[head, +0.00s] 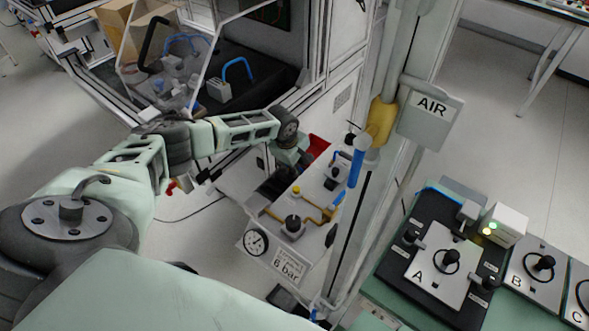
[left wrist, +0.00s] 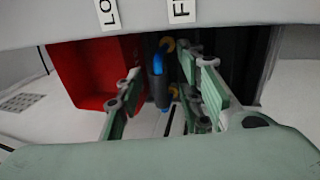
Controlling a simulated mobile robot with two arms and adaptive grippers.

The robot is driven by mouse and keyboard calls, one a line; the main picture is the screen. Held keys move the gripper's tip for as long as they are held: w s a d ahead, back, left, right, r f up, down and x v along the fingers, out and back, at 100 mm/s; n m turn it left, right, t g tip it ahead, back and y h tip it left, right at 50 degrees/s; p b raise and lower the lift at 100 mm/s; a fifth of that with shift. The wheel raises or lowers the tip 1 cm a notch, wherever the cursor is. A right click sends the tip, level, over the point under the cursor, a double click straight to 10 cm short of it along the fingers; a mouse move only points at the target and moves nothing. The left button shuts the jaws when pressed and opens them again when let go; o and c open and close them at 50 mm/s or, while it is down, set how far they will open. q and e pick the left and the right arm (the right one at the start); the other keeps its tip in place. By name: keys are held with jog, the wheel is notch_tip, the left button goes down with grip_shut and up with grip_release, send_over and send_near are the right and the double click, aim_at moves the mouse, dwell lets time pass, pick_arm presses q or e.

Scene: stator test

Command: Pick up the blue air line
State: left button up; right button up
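A blue piece, apparently the air line (left wrist: 158,64), hangs with a dark lower part in the left wrist view, beside a yellow-orange ring. My left gripper (left wrist: 165,108) is open; its two green fingers stand either side of the blue and dark piece, with gaps visible. I cannot tell how far in front of the fingertips it is. In the head view my left gripper (head: 283,178) points down beside a red bin, its fingers mostly hidden. A blue tube (head: 355,168) stands upright on the post below the AIR sign; I cannot tell whether it is the same piece. My right gripper is not in view.
The red bin (left wrist: 98,72) is close left of the fingers. A panel with a gauge (head: 255,241) and a 6 bar label is below the left gripper. The AIR sign (head: 431,112) is on the post. A bench with plates A (head: 440,268), B and C is at right.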

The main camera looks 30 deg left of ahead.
pick_arm(q)
jog(key=shift+c, duration=0.5)
grip_shut()
jog(key=shift+r, duration=0.1)
notch_tip(320, 180, up, 10)
jog(key=shift+f+p, duration=0.1)
jog(key=shift+p, duration=0.2)
